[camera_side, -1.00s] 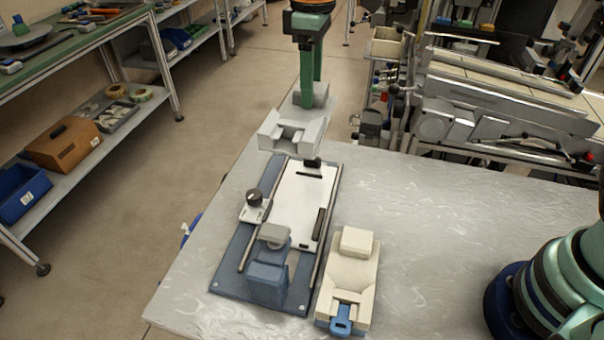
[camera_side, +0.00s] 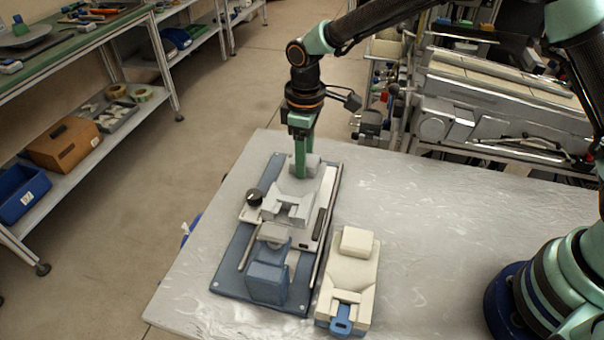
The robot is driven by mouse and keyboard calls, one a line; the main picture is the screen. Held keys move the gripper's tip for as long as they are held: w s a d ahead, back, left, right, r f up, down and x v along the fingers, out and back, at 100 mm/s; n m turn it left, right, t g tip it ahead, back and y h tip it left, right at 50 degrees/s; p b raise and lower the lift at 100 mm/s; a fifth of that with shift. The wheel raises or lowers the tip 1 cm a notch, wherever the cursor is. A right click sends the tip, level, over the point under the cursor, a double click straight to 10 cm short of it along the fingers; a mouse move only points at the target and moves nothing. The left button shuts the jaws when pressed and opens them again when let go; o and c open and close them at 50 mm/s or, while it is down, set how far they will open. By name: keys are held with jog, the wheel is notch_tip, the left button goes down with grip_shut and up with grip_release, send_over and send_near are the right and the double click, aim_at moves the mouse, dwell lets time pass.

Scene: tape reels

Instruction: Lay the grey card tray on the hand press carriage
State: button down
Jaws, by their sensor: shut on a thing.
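The grey card tray (camera_side: 290,209) is over the white carriage (camera_side: 310,238) of the blue-based hand press (camera_side: 235,262). I cannot tell whether the tray touches the carriage or hangs just above it. It covers the far and middle part of the carriage; the near right part of the carriage shows. My gripper (camera_side: 301,168) points down and is shut on the tray's far end. The press's black knob (camera_side: 254,196) stands just left of the tray, and its grey and blue head (camera_side: 268,272) is at the near end.
A cream and blue device (camera_side: 348,280) stands right of the press on the grey table (camera_side: 430,240). The table right of it is clear. Shelves with a cardboard box (camera_side: 64,145) and blue bins stand at left. Machinery (camera_side: 490,110) is behind the table.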

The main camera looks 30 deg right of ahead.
jog(key=shift+f, duration=2.05)
jog(key=shift+f, duration=0.1)
jog(key=shift+c, duration=1.3)
grip_release()
